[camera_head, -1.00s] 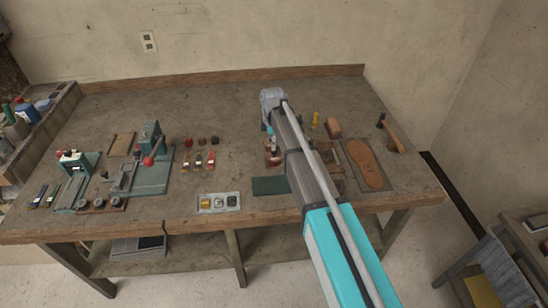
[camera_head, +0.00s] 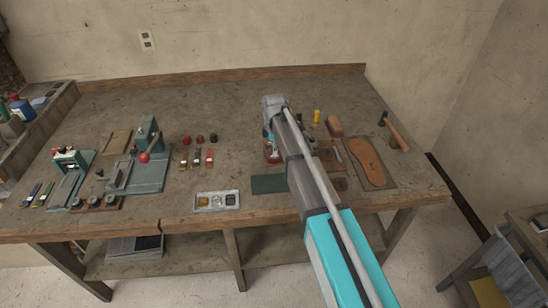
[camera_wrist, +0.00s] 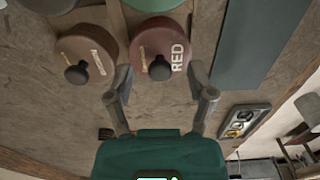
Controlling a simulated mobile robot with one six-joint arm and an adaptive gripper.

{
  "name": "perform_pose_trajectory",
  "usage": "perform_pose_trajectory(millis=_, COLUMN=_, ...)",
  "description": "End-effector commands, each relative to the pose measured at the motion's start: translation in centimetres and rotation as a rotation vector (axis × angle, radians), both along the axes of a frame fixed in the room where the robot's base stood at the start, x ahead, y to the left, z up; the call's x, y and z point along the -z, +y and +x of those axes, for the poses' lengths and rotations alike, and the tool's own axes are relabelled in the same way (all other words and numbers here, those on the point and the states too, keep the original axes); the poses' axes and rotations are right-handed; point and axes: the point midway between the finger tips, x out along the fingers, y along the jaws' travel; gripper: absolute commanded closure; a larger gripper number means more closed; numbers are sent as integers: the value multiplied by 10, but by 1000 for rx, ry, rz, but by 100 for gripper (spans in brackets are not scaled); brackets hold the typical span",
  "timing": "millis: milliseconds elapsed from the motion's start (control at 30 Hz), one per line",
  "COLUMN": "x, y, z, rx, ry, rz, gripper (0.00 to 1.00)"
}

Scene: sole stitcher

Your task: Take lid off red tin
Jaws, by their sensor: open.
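The red tin (camera_wrist: 176,38) carries the word RED on its dark red lid, with a black round knob (camera_wrist: 159,68) on top. In the wrist view it lies straight ahead of my gripper (camera_wrist: 160,83). My gripper is open and empty, one finger on each side of the knob in the picture. Whether the fingers are level with the knob I cannot tell. In the head view my gripper (camera_head: 271,140) hangs over the right half of the bench, and the arm hides most of the tins.
A brown tin (camera_wrist: 101,45) with a black knob stands close left of the red tin. A green-lidded tin (camera_wrist: 152,4) is behind it. A dark green mat (camera_head: 269,184) and a small tray (camera_head: 217,208) lie nearby. A hammer (camera_head: 395,130) and sole (camera_head: 367,160) lie right.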

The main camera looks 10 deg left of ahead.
Motion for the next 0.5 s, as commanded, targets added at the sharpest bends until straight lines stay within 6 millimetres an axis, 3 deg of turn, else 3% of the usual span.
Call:
perform_pose_trajectory(millis=133, x=9, y=0, z=0, rx=0, ry=0, rz=0, gripper=30)
perform_pose_trajectory(millis=500, x=9, y=0, z=0, rx=0, ry=0, rz=0, gripper=30)
